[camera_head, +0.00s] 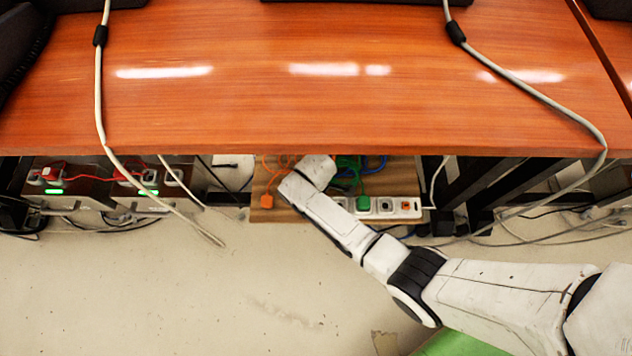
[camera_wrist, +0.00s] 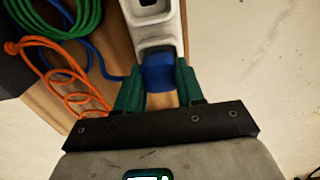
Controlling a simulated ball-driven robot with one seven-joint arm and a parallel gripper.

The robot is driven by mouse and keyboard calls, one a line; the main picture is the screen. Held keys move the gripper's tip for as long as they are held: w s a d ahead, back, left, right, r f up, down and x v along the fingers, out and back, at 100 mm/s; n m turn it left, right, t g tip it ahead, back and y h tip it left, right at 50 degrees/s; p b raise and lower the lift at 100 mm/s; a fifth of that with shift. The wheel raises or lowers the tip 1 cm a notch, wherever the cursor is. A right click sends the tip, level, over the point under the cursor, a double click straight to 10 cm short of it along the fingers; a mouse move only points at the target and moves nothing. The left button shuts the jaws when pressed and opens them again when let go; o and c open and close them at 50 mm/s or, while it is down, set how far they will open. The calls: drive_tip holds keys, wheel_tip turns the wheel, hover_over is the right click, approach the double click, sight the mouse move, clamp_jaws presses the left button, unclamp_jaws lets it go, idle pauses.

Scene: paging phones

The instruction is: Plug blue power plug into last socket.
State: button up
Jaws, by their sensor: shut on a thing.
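My gripper (camera_wrist: 159,72) shows in the wrist view with its green fingers on either side of the blue power plug (camera_wrist: 158,77), shut on it. The plug is at the near end of the white power strip (camera_wrist: 153,33). I cannot tell whether its prongs are in a socket. In the head view, the power strip (camera_head: 399,208) lies on a wooden shelf under the desk, with a green plug (camera_head: 363,203) standing in it. My arm hides the strip's left part, the gripper and the blue plug there.
An orange plug (camera_head: 267,201) lies on the shelf (camera_head: 294,214), left of my arm. Orange (camera_wrist: 67,83) and green (camera_wrist: 58,22) cables coil beside the strip. The desk (camera_head: 300,110) overhangs the shelf. White cables hang in front, and red plugs (camera_head: 128,176) sit at the left.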

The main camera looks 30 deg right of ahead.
drive_tip(key=shift+f, duration=0.35)
idle(0.4)
drive_tip(key=o, duration=1.1)
wheel_tip(320, 180, up, 11)
drive_tip(key=p, duration=0.4)
drive_tip(key=shift+f+p, duration=0.1)
drive_tip(key=shift+p, duration=0.3)
